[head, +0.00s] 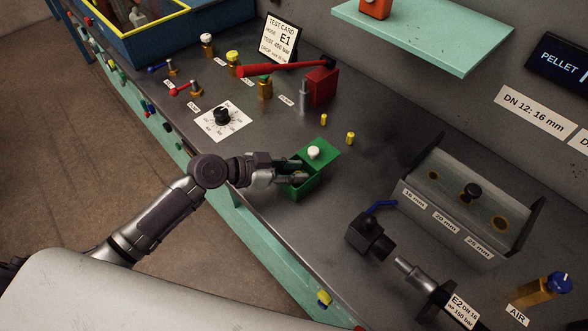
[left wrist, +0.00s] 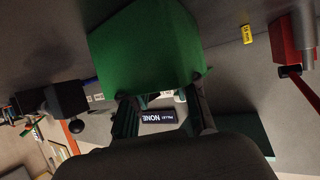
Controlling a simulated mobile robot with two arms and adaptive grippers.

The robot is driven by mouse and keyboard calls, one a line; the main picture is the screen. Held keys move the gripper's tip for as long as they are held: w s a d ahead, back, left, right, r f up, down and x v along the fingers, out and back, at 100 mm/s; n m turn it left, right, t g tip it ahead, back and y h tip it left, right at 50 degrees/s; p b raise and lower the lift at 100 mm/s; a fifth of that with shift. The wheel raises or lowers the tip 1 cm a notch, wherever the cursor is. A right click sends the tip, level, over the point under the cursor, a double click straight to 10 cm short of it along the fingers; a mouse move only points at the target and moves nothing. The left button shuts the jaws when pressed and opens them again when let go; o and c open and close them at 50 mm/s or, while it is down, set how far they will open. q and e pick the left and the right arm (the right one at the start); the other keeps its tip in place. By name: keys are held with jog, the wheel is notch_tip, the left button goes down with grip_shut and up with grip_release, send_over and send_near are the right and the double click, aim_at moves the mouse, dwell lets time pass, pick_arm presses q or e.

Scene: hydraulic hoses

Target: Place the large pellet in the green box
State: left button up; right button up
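The green box (head: 302,187) stands on the grey bench with its lid tilted open; a white knob (head: 314,152) is on the lid. My left gripper (head: 297,172) is at the box's open top, fingers apart. Two small yellow pellets stand behind the box, one farther (head: 323,119) and one nearer (head: 350,138), which looks slightly larger. My right gripper is not visible.
A red block with a long red lever (head: 285,69) stands behind. A dial (head: 222,117) lies to the left. The grey hole block (head: 468,200), a black fitting (head: 370,237) and a metal hose end (head: 412,271) are to the right.

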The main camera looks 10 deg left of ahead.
pick_arm(q)
jog(key=shift+r+p, duration=0.4)
jog(key=shift+p, duration=0.05)
jog(key=shift+a+r+p, duration=0.25)
jog(key=shift+r+p, duration=0.05)
jog(key=shift+p, duration=0.05)
jog(key=b+v, duration=0.1)
jog(key=v, duration=1)
jog(key=shift+s, duration=0.25)
jog(key=shift+a, duration=0.15)
